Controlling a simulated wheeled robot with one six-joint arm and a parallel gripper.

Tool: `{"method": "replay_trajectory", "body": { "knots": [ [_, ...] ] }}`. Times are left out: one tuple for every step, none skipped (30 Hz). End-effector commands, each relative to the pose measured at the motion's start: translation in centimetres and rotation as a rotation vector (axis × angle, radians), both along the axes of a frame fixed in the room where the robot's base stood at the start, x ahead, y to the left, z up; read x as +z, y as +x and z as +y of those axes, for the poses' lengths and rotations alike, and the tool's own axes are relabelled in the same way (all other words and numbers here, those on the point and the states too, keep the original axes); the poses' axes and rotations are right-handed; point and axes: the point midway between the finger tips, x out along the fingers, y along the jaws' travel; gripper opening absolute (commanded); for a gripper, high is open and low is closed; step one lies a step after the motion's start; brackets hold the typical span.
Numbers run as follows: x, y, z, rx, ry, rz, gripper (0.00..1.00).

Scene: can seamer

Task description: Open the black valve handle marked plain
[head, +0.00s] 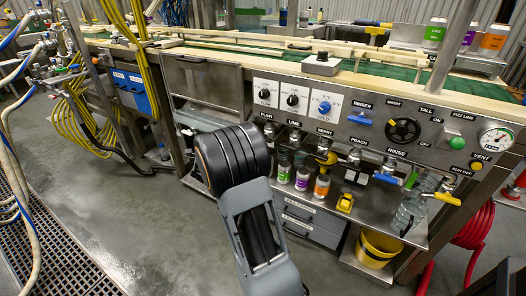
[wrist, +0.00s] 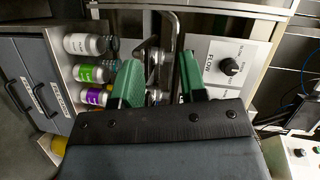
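The plain label (head: 267,115) is on the front panel in the head view, at the left of the row of taps. The handle below it is mostly hidden by my arm there. In the wrist view, which is turned sideways, my gripper (wrist: 160,82) is open, with its two green fingers apart. A dark, bent valve handle (wrist: 173,38) and metal tap parts (wrist: 154,58) show between and just beyond the fingers. I cannot tell whether the fingers touch them. My gripper is hidden behind my arm in the head view.
Several cans (head: 303,178) stand on the shelf under the taps. A white plate with a black knob (wrist: 230,67) is close to the right finger. Grey drawers (head: 312,222) and a yellow bucket (head: 377,247) are below.

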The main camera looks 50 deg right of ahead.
Motion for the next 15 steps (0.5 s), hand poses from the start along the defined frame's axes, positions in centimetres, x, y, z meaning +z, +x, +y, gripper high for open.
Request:
{"method": "replay_trajectory", "body": {
  "knots": [
    [-2.4,-0.7,-1.8,-0.092,-0.008,-0.047,0.39],
    [-3.1,-1.2,-2.6,-0.141,-0.014,-0.075,0.39],
    [-3.8,-1.7,-3.5,-0.198,-0.024,-0.110,0.39],
    [-4.2,-2.2,-4.1,-0.237,-0.033,-0.131,0.39],
    [-4.6,-2.6,-4.6,-0.270,-0.040,-0.150,0.39],
    [-5.0,-3.0,-5.2,-0.307,-0.050,-0.172,0.39],
    [-5.3,-3.3,-5.5,-0.330,-0.056,-0.185,0.39],
    [-5.5,-3.6,-5.8,-0.350,-0.062,-0.196,0.39],
    [-5.7,-3.9,-6.2,-0.370,-0.068,-0.208,0.39],
    [-5.8,-4.0,-6.6,-0.382,-0.072,-0.214,0.39],
    [-5.9,-4.0,-6.9,-0.390,-0.075,-0.220,0.39],
    [-6.0,-4.1,-7.3,-0.398,-0.077,-0.224,0.39],
    [-6.0,-4.0,-7.7,-0.401,-0.079,-0.226,0.39],
    [-6.0,-4.0,-8.2,-0.404,-0.079,-0.228,0.39],
    [-6.0,-3.9,-8.9,-0.406,-0.080,-0.227,0.39]
  ]
}}
